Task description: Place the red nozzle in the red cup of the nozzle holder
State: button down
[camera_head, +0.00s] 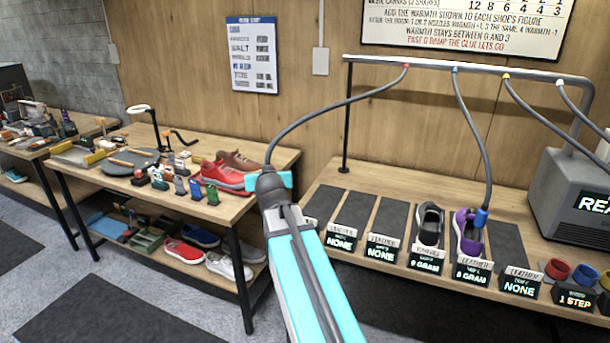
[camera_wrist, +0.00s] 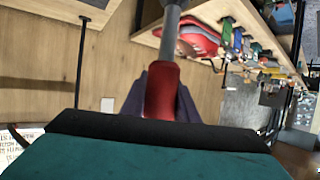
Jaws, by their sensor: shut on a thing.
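The red nozzle (camera_wrist: 162,92) shows in the wrist view between the two dark fingers of my gripper (camera_wrist: 161,78), which is shut on it. A grey hose runs on from it. In the head view my gripper (camera_head: 271,181) is in the air between the two benches, with the hose curving up to the red joint on the rail; the nozzle itself is hidden there. The red cup (camera_head: 557,269) of the nozzle holder stands at the right bench's front right, far from my gripper. Its opening looks empty. The blue cup (camera_head: 585,274) is beside it.
A blue nozzle (camera_head: 481,217) hangs in a purple shoe (camera_head: 466,238) on the right bench, beside a grey shoe (camera_head: 429,226). Hoses hang from the overhead rail (camera_head: 500,75). A grey machine (camera_head: 572,195) stands at the right. The left bench holds shoes and tools.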

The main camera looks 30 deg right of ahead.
jog(key=a+r+n+t+y, duration=0.1)
jog(key=a+n+y, duration=0.3)
jog(key=a, duration=1.8)
jog(key=shift+w+r+n+y, duration=0.3)
jog(key=shift+r+y, duration=0.4)
